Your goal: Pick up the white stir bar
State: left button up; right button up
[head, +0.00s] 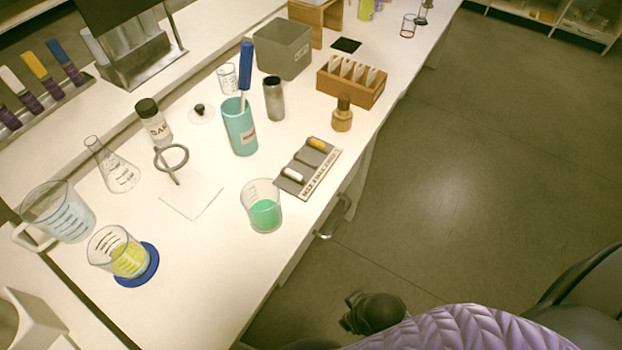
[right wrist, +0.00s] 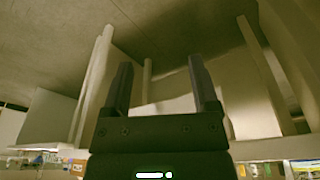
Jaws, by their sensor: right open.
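The white stir bar (head: 293,174) lies in a slot at the near-left end of a small grey labelled holder (head: 306,190) on the bench. A yellow stir bar (head: 317,143) lies in the same holder's other slot. My right gripper (right wrist: 161,84) shows in the right wrist view with its two dark fingers apart and nothing between them. It does not clearly show in the head view, and no stir bar shows in the wrist view. My left gripper is in neither view.
A beaker of green liquid (head: 265,215) stands just left of the holder. A teal cup (head: 239,127) with a blue-handled tool, a brown bottle (head: 342,115) and a wooden rack (head: 350,82) stand behind it. The bench's front edge is close, with a handle (head: 332,218) below.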

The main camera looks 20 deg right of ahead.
jog(key=w+a+r+n+t+y+b, duration=0.1)
jog(key=w+a+r+t+y+b, duration=0.15)
jog(key=w+r, duration=0.35)
jog(key=t+y, duration=0.2)
jog(key=t, duration=0.8)
send_near(299, 179)
jog(key=shift+t+h, duration=0.25)
jog(key=shift+h, duration=0.1)
jog(key=b+x, duration=0.1)
jog(key=x, duration=0.2)
jog(key=b+x, duration=0.2)
jog(key=x, duration=0.1)
jog(key=b+x, duration=0.1)
jog(key=x, duration=0.2)
jog(key=shift+w+a+f, duration=0.2)
jog(key=shift+a+f, duration=0.1)
jog(key=shift+w+a, duration=0.1)
jog(key=shift+w, duration=0.2)
jog(key=shift+r, duration=0.15)
jog(key=c, duration=0.4)
grip_shut()
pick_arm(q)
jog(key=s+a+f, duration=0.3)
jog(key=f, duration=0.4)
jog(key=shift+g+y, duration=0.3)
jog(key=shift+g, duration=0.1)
